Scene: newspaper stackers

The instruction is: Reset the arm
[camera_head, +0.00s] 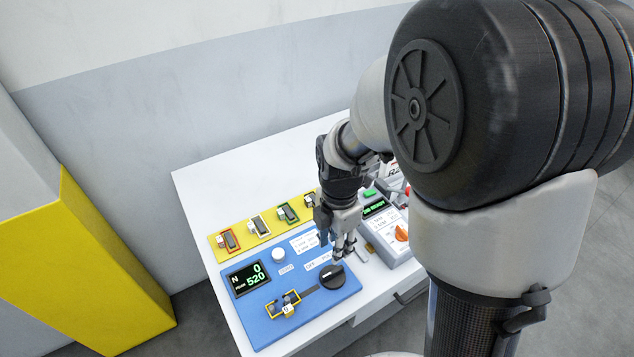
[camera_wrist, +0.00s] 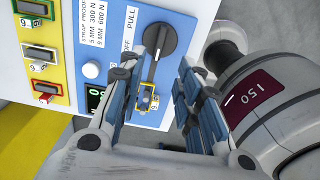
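My gripper (camera_head: 346,244) hangs over the right part of the blue tester panel (camera_head: 252,309), close above its black knob (camera_head: 332,277). In the wrist view, my gripper (camera_wrist: 160,66) has its two fingers apart with nothing between them. The black knob also shows beyond the fingertips in that view (camera_wrist: 168,44), beside the OFF and PULL labels. I cannot tell whether a finger touches it. My arm reaches in from the right, bent downward at the wrist.
The panel holds a display (camera_head: 249,278) reading 0 and 520, a white button (camera_head: 278,255) and a yellow-framed fixture (camera_head: 284,304). A yellow strip (camera_head: 223,249) with several clips lies behind. A grey device with an orange knob (camera_head: 401,233) stands right. A yellow-grey block (camera_head: 95,265) is left.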

